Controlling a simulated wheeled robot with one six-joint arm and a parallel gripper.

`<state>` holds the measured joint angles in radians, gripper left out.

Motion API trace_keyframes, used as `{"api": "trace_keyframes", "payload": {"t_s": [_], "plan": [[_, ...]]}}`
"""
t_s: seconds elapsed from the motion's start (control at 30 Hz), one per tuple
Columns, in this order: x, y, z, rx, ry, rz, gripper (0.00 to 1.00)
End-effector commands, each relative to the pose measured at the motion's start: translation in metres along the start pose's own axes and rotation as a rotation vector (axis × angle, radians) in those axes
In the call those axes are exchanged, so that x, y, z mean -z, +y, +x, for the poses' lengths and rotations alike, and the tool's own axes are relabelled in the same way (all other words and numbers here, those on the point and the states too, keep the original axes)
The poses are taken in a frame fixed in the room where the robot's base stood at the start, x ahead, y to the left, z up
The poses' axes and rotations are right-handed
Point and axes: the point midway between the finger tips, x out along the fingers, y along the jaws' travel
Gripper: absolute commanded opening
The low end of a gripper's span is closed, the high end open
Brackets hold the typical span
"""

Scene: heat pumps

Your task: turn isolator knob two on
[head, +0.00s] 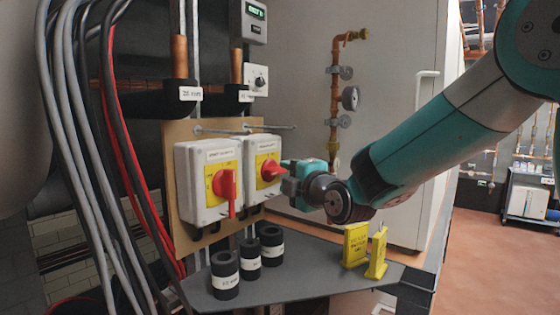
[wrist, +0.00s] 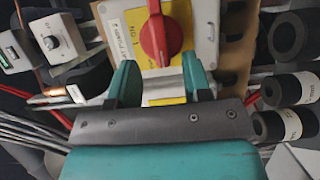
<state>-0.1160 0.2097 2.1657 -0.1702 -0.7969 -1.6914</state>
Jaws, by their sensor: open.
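Two grey isolator boxes with yellow plates and red knobs are mounted side by side on a tan board. The left isolator's red knob (head: 226,186) points up and down. The right isolator's red knob (head: 272,171) lies nearly sideways, slightly tilted. No grip on the knob shows.
A dark shelf (head: 315,268) below holds several black labelled cylinders (head: 224,275) and two yellow blocks (head: 356,244). Cables hang at the left. A copper pipe with a gauge (head: 350,98) runs up the white cabinet behind. A small control dial (head: 259,82) is above the right isolator.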

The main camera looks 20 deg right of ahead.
Motion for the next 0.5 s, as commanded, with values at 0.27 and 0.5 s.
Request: {"api": "trace_keyframes", "payload": {"t_s": [0.27, 0.5], "plan": [[0.001, 0.002, 0.037, 0.001, 0.001, 0.000, 0.45], [0.000, 0.000, 0.043, 0.000, 0.001, 0.000, 0.45]]}}
